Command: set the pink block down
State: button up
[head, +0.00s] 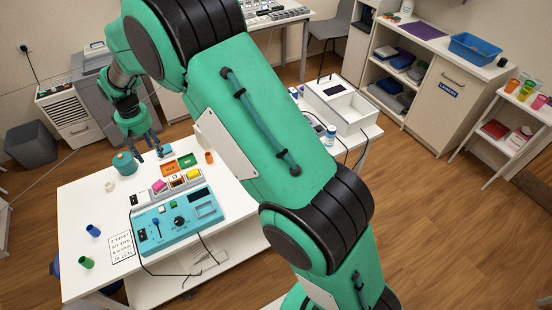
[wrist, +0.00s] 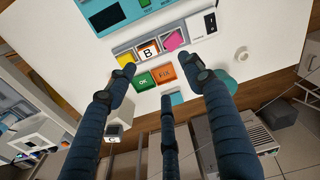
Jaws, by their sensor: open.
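The pink block (head: 159,186) sits in the end compartment of the grey tray (head: 203,190), beside a block marked B (head: 177,181) and a yellow block (head: 193,174). In the wrist view the pink block (wrist: 172,41) lies turned at an angle in its compartment; I cannot tell whether it is flat on the bottom. My gripper (head: 149,149) is above the far edge of the white table, apart from the tray. In the wrist view my gripper (wrist: 160,80) has its fingers spread, with nothing between them. The pink block is clear of the fingers.
A green OK tile (head: 187,160) and an orange FIX tile (head: 168,166) lie between tray and gripper. A round teal object (head: 124,164) stands beside them. A blue control box (head: 178,222) is in front of the tray. The white table (head: 85,202) has free room at left.

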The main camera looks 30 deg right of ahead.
jog(key=s+d+r+m+t, duration=0.1)
jog(key=s+d+r, duration=0.75)
jog(key=r, duration=0.35)
jog(key=s+d+r+m+t, duration=0.1)
jog(key=s+d+r, duration=0.6)
jog(key=s+r, duration=0.3)
jog(key=s+d+r+t, duration=0.1)
jog(key=s+d, duration=0.2)
jog(key=s, duration=0.6)
jog(key=s+d+r+m+t, duration=0.1)
jog(key=s+d, duration=0.3)
jog(key=s, duration=0.4)
jog(key=s+d+r+m+t, duration=0.1)
jog(key=s+d+r, duration=0.1)
jog(key=s, duration=0.7)
jog(key=shift+s+d, duration=0.35)
jog(key=shift+d, duration=0.45)
jog(key=shift+f, duration=0.15)
notch_tip(320, 180, down, 3)
jog(key=b, duration=0.3)
jog(key=shift+r, duration=0.2)
